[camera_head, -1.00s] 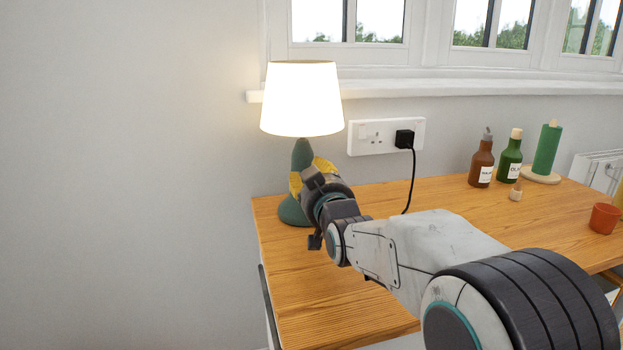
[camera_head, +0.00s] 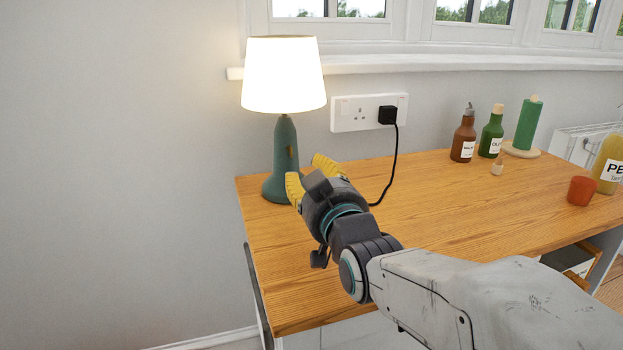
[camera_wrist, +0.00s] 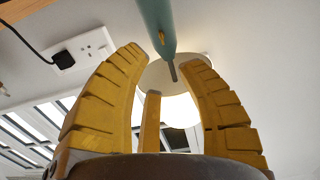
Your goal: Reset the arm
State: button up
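My arm reaches over the wooden worktop from the lower right in the head view. My gripper (camera_head: 308,178) has yellow ribbed fingers, spread apart with nothing between them. It is just in front of and to the right of the base of a lit table lamp (camera_head: 285,150), which has a green body and white shade. The wrist view also shows the spread gripper fingers (camera_wrist: 160,85), with the green lamp body (camera_wrist: 158,25) beyond them and the glowing shade behind. The lamp stands upright.
A wall socket (camera_head: 368,112) with a black plug and cable is behind the worktop (camera_head: 440,215). A brown bottle (camera_head: 463,138), green bottle (camera_head: 491,135), green roll (camera_head: 527,125), orange cup (camera_head: 581,190) and yellow jar (camera_head: 609,160) stand at the right. The worktop's middle is clear.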

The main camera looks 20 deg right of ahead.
jog(key=shift+s, duration=0.3)
dwell(0.4)
jog(key=s+r+g+p, duration=0.7)
jog(key=s+r+p, duration=0.3)
jog(key=p, duration=1.1)
jog(key=s+r+g+p, duration=0.7)
jog(key=s+r+p, duration=0.3)
jog(key=p, duration=1.1)
jog(key=s, duration=0.4)
jog(key=shift+s+r, duration=0.15)
jog(key=shift+s, duration=0.15)
jog(key=shift+a, duration=0.1)
